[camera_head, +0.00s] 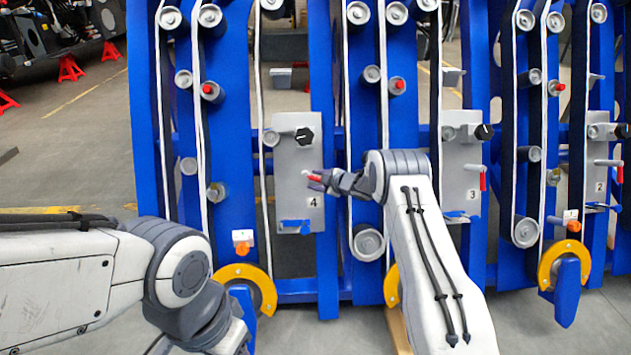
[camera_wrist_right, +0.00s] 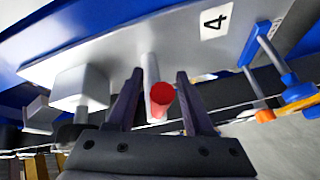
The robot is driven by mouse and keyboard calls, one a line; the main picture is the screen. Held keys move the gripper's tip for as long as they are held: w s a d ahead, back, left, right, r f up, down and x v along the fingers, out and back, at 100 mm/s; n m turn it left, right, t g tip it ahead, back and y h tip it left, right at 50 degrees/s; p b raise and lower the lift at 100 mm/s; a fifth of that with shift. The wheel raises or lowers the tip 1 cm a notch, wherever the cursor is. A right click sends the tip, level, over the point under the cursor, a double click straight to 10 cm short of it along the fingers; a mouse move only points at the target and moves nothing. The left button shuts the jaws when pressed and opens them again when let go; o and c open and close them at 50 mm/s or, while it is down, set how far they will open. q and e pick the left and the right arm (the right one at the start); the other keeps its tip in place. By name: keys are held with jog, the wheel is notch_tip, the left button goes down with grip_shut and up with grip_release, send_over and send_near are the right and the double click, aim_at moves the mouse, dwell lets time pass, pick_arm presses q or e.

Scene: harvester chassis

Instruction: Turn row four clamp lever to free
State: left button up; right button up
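The row four clamp lever (camera_head: 314,178) has a grey shaft and a red tip, and sits on the grey panel (camera_head: 285,185) marked 4. In the right wrist view the red-tipped lever (camera_wrist_right: 162,98) points toward the camera from the panel (camera_wrist_right: 150,42). My right gripper (camera_head: 326,180) is at the lever. In the right wrist view the dark fingers of this gripper (camera_wrist_right: 160,74) are open, one on each side of the lever, with gaps showing. My left arm shows at lower left in the head view, but its gripper is out of view.
A black knob (camera_head: 304,136) sits above the lever and a blue handle (camera_head: 295,225) below it. Blue uprights with rollers and belts flank the panel. Similar panels marked 3 (camera_head: 461,165) and 2 (camera_head: 600,160) stand to the right.

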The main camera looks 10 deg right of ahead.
jog(key=p+v, duration=0.2)
jog(key=v, duration=0.8)
jog(key=shift+s+d, duration=0.15)
jog(key=shift+s, duration=0.1)
jog(key=shift+r, duration=0.1)
